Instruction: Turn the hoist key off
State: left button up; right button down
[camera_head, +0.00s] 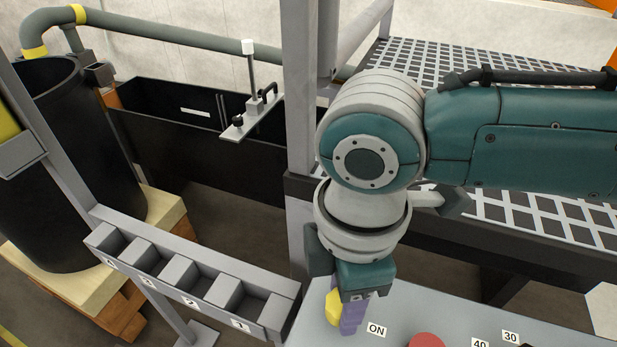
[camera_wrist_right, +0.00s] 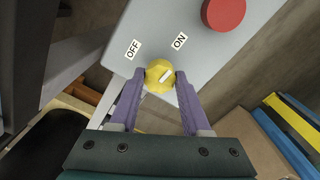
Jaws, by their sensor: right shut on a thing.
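The hoist key is a yellow knob (camera_wrist_right: 156,71) with a white pointer line, on a pale grey panel (camera_wrist_right: 205,60). In the right wrist view the line slants to the upper right, on the side of the ON label (camera_wrist_right: 180,41); the OFF label (camera_wrist_right: 132,49) lies to the upper left. My right gripper (camera_wrist_right: 158,79) is shut on the knob, with a purple finger on each side. In the head view the knob (camera_head: 333,307) shows partly beside the fingers, and the ON label (camera_head: 376,330) is to their right. My left gripper is not in view.
A red button (camera_wrist_right: 224,12) stands on the panel near the ON label. A grey rack (camera_head: 190,275) with numbered slots is just left of my right gripper in the head view. A grey post (camera_head: 301,90) rises behind it, and a white grating (camera_head: 440,65) lies beyond my arm.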

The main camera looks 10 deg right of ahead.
jog(key=m+p, duration=0.3)
jog(key=shift+r, duration=0.25)
jog(key=m+p, duration=0.3)
jog(key=m, duration=0.1)
jog(key=shift+m, duration=0.3)
jog(key=m+p, duration=0.2)
jog(key=m, duration=0.2)
jog(key=shift+a+f, duration=0.1)
jog(key=m+p, duration=0.1)
jog(key=m, duration=0.4)
jog(key=shift+f, duration=0.1)
jog(key=shift+m, duration=0.3)
jog(key=shift+c, duration=1.9)
grip_release()
